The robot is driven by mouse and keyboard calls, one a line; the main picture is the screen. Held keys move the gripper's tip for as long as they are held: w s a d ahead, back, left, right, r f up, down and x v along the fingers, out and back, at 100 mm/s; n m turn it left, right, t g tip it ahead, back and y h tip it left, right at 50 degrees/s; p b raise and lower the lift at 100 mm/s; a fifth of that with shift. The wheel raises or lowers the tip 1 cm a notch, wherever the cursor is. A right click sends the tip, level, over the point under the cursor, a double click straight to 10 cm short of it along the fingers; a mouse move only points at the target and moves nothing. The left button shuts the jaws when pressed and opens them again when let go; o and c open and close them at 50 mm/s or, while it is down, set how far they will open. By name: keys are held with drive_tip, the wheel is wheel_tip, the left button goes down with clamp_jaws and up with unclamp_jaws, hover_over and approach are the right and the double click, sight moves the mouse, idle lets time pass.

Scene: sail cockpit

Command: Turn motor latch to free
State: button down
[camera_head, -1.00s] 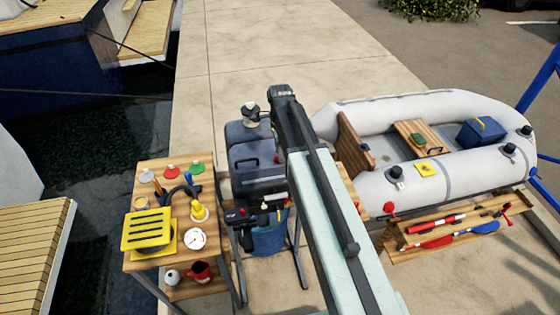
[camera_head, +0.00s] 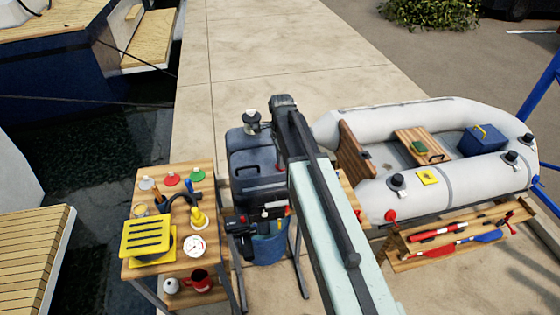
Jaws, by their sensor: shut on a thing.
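The dark grey outboard motor (camera_head: 257,165) stands upright on a stand in the middle, left of my arm. My arm reaches up from the bottom and covers the motor's right edge. My gripper (camera_head: 243,230) seems to be the dark shape low on the motor's near side, shut on a small part there, taken as the motor latch. Dark parts and red and white details crowd together here, so the latch's outline and angle cannot be made out. My own arm hides part of this area.
A wooden table (camera_head: 138,205) with a yellow slotted box (camera_head: 147,238), a gauge (camera_head: 195,246) and funnels stands close on the left. A blue bucket (camera_head: 270,247) is under the motor. A grey inflatable boat (camera_head: 455,200) and a paddle rack (camera_head: 405,266) lie right.

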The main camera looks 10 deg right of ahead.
drive_tip(key=n, duration=0.8)
drive_tip(key=shift+n, duration=0.3)
drive_tip(key=n, duration=0.4)
drive_tip(key=shift+n, duration=2)
drive_tip(key=c, duration=1.5)
unclamp_jaws()
drive_tip(key=shift+r, duration=0.1)
